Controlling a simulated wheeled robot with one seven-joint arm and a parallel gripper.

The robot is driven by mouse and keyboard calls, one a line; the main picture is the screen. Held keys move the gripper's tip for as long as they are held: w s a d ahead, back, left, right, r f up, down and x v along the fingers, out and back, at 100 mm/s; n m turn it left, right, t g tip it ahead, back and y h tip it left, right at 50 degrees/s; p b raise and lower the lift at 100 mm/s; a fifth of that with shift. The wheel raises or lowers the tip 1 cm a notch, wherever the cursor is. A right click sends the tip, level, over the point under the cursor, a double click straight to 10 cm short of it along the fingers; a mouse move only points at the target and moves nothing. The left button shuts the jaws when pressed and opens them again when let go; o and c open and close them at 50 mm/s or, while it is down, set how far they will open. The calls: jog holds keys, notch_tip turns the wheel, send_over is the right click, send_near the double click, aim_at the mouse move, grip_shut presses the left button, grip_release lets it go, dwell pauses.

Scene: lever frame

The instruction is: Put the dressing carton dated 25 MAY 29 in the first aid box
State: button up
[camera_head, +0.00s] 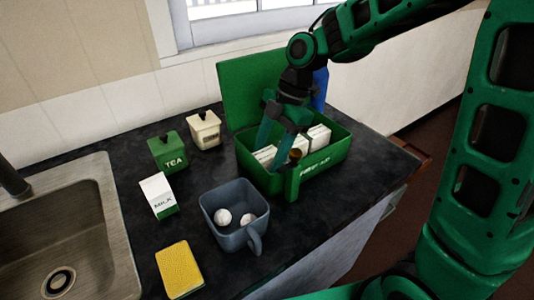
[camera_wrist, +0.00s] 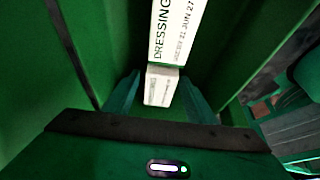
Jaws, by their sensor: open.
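The green first aid box (camera_head: 330,168) stands open on the dark counter, its lid (camera_head: 250,90) raised at the back. Several white cartons (camera_head: 318,136) are inside. My gripper (camera_head: 272,158) reaches down into the left part of the box, fingers apart. In the wrist view, a white carton marked DRESSING (camera_wrist: 178,30) with a date that looks like 21 JUN 27 lies beyond the fingertips. A smaller-looking white carton face (camera_wrist: 160,88) shows between the open fingers (camera_wrist: 160,80); its print is too small to read. I cannot make out a 25 MAY 29 date on any carton.
A grey-blue mug (camera_head: 225,225) holds white balls. A milk carton (camera_head: 158,194), tea tin (camera_head: 168,152), cream tin (camera_head: 204,130), yellow sponge (camera_head: 179,269) and sink (camera_head: 60,230) are left. A blue item (camera_head: 320,88) is behind.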

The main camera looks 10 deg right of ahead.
jog(key=v, duration=1.2)
jog(key=s+d+f+m+t+h, duration=0.1)
jog(key=s+d+f+m, duration=0.1)
jog(key=s+d+m, duration=0.4)
jog(key=s+d+f+m+t+h, duration=0.1)
jog(key=s+d+f+m, duration=0.1)
jog(key=d+m, duration=0.7)
jog(key=s+d+f+m+h, duration=0.1)
jog(key=s+d+f+m, duration=0.1)
jog(key=s+d+m, duration=0.3)
jog(key=s+d+f+m+h, duration=0.1)
jog(key=s+d+f+m, duration=0.2)
jog(key=s+m, duration=0.6)
jog(key=s+d, duration=0.1)
jog(key=d, duration=0.1)
jog(key=shift+d, duration=0.4)
jog(key=shift+f, duration=0.15)
jog(key=shift+w+f, duration=0.25)
jog(key=shift+w, duration=0.4)
